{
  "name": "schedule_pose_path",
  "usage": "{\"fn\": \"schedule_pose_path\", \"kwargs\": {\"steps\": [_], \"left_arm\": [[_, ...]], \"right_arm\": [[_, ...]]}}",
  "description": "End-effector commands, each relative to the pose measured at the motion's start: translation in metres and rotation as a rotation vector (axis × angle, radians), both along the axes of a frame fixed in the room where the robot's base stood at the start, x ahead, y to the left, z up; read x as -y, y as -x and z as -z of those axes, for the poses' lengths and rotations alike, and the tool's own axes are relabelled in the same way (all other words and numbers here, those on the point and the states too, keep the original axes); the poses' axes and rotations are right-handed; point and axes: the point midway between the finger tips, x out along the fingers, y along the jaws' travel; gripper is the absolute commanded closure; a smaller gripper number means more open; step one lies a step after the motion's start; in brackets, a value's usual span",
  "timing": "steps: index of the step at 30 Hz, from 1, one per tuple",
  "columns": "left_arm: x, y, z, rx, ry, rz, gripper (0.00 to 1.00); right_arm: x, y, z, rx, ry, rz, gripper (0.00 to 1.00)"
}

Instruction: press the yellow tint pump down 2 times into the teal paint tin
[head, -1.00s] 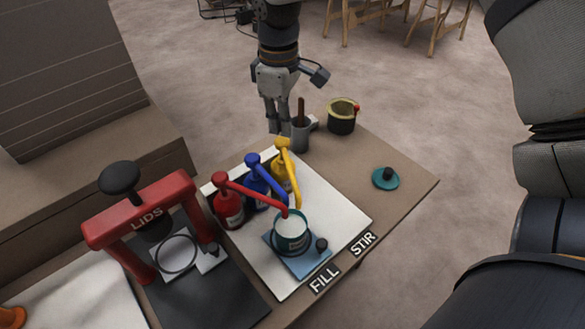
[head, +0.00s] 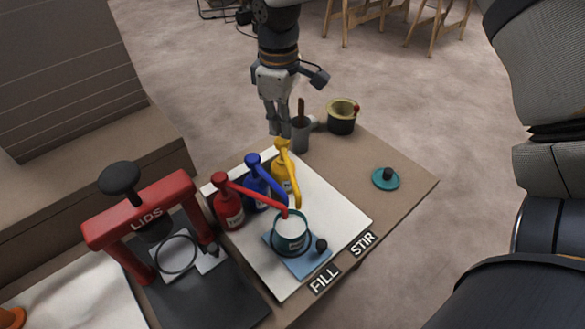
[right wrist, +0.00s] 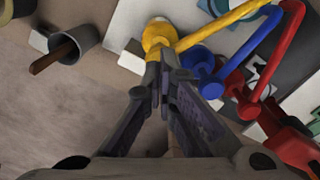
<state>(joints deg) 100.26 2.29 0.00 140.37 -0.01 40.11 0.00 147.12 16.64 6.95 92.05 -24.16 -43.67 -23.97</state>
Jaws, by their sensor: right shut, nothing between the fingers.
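The yellow tint pump (head: 284,174) stands on the white board between the blue pump and the grey cup, its spout pointing toward the teal tin. The teal paint tin (head: 291,233) sits open on a blue pad, with pale paint inside. My right gripper (head: 279,134) is shut and empty, fingers pointing down, above or just behind the yellow pump's head. In the right wrist view the yellow pump head (right wrist: 157,36) lies just beyond the closed fingertips (right wrist: 161,75); whether they touch cannot be told. My left gripper is not in view.
A blue pump (head: 257,183) and a red pump (head: 227,205) stand close beside the yellow one. A grey cup with a stick (head: 300,134), a dark pot (head: 341,117) and a teal lid (head: 386,178) are nearby. A red lid press (head: 150,220) stands left.

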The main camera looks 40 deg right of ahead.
Motion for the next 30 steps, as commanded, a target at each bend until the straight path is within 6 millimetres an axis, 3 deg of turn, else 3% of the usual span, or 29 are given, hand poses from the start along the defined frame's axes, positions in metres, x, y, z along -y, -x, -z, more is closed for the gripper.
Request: {"fn": "schedule_pose_path", "kwargs": {"steps": [30], "left_arm": [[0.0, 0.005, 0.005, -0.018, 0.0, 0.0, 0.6]], "right_arm": [[0.0, 0.001, 0.032, -0.004, 0.0, 0.0, 1.0]]}}
